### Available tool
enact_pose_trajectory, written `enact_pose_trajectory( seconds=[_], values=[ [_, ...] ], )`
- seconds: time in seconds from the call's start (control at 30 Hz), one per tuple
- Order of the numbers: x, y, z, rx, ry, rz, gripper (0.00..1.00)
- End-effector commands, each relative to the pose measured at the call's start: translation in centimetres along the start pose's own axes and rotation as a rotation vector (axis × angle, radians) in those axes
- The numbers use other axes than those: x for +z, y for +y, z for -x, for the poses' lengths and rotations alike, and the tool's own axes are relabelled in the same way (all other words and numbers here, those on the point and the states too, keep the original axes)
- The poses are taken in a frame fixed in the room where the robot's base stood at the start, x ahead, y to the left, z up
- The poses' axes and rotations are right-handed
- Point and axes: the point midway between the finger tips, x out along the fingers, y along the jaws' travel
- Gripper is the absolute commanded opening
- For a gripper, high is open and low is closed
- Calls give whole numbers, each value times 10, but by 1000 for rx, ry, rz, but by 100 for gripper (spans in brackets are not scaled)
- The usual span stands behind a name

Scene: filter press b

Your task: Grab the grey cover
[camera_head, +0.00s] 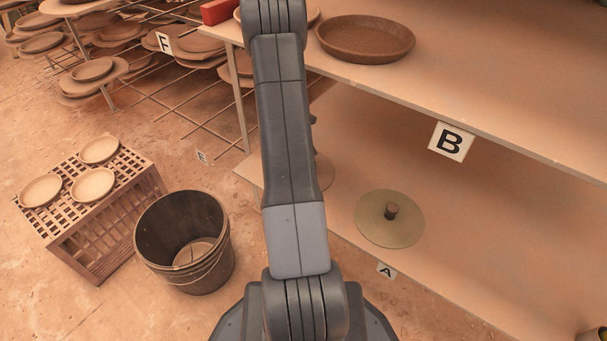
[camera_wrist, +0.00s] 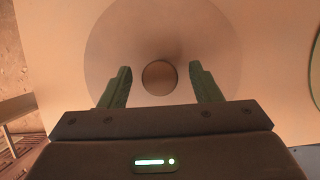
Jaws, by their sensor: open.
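A round grey-brown cover (camera_wrist: 115,45) with a round knob (camera_wrist: 160,77) lies flat under my gripper (camera_wrist: 160,74) in the wrist view; it looks like the grey cover. My gripper is open, with one green finger on each side of the knob as seen from above. I cannot tell how far above the knob the fingertips are. In the head view my arm hides the gripper and most of this cover; a sliver of its edge (camera_head: 324,172) shows right of the arm. A second, greenish cover (camera_head: 372,218) with a dark knob lies to the right on the same lower shelf.
The lower shelf (camera_head: 450,255) carries sign A (camera_head: 386,270). The upper shelf (camera_head: 480,75), with sign B (camera_head: 451,141) and a brown dish (camera_head: 365,38), overhangs behind. A bucket (camera_head: 185,240) and a slatted crate (camera_head: 95,215) with plates stand on the floor at left.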

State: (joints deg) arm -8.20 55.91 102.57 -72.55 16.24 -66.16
Motion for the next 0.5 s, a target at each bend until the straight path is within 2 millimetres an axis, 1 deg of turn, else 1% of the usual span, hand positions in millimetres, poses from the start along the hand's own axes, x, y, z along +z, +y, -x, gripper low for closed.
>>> enact_pose_trajectory(
  seconds=[0.03, 0.07, 0.27, 0.3, 0.37, 0.5],
  values=[
    [-2, 0, -9, 0, 1, 0, 58],
    [-1, 0, -10, 0, 0, 0, 58],
    [0, 0, -9, 0, 0, 1, 58],
    [0, 0, -9, 0, 0, 0, 54],
    [0, 0, -9, 0, 0, 0, 42],
    [0, 0, -9, 0, 0, 0, 14]
  ],
)
